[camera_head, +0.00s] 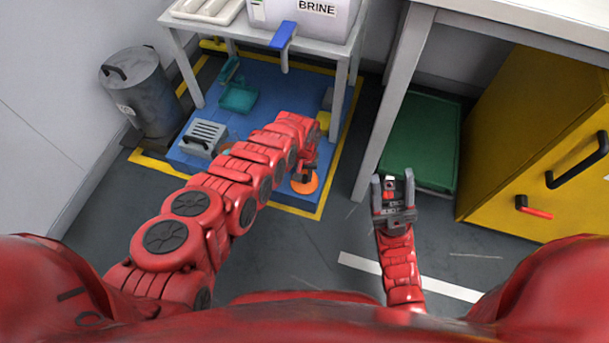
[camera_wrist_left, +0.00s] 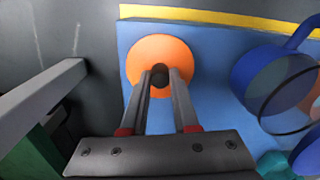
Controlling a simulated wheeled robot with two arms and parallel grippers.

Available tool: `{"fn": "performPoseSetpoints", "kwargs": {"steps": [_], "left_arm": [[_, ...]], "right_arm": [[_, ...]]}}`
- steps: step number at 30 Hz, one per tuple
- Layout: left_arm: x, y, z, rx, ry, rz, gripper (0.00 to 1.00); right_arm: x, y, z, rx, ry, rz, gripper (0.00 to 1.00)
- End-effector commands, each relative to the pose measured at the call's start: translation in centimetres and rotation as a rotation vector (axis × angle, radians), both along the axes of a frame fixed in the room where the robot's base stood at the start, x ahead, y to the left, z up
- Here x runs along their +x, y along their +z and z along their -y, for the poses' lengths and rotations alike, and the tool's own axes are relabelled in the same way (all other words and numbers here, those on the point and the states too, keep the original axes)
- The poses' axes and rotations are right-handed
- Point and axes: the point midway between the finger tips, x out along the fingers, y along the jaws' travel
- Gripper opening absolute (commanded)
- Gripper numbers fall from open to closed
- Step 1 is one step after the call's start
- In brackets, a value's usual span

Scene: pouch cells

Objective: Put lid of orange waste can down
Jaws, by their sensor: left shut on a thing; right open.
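The round orange lid (camera_head: 304,184) shows just beyond my left gripper (camera_head: 307,168), over the front right part of the blue mat. In the left wrist view the lid (camera_wrist_left: 140,62) is a flat disc with a dark knob (camera_wrist_left: 159,70). There my left gripper (camera_wrist_left: 160,80) is shut on this knob. I cannot tell whether the lid touches the mat or hangs above it. The body of the orange waste can is not clearly visible. My right gripper (camera_head: 392,182) is open and empty, in front of the green container.
The blue mat (camera_head: 265,193) with a yellow border lies under a table (camera_head: 240,28). A grey vent-fronted box (camera_head: 203,137) and a teal dustpan (camera_head: 239,98) are on it. A grey bin (camera_head: 145,90) stands left; a green container (camera_head: 420,140) and yellow cabinet (camera_head: 540,130) stand right.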

Motion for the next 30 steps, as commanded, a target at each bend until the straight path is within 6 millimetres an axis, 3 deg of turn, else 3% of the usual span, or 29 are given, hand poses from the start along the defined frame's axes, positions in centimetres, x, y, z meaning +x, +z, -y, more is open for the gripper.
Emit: {"fn": "performPoseSetpoints", "kwargs": {"steps": [1, 5, 17, 23, 30], "left_arm": [[0.0, -0.1, 0.0, 0.0, 0.0, 0.0, 0.34], [0.0, -0.1, 0.0, 0.0, 0.0, 0.0, 0.57], [0.0, 0.4, 0.0, 0.0, 0.0, -0.001, 0.58], [0.0, 2.9, -0.1, 0.0, 0.001, 0.0, 0.58], [0.1, 8.3, -0.1, 0.002, -0.001, -0.001, 0.58]], "right_arm": [[0.0, -0.1, 0.0, -0.001, 0.001, 0.0, 0.5], [0.0, 0.0, 0.0, -0.001, 0.0, 0.0, 0.5], [0.0, 0.3, 0.1, 0.005, -0.001, 0.0, 0.5], [-0.3, 2.2, 0.7, 0.039, -0.017, 0.005, 0.5], [-0.6, 5.8, 2.0, 0.118, -0.05, 0.003, 0.5]]}}
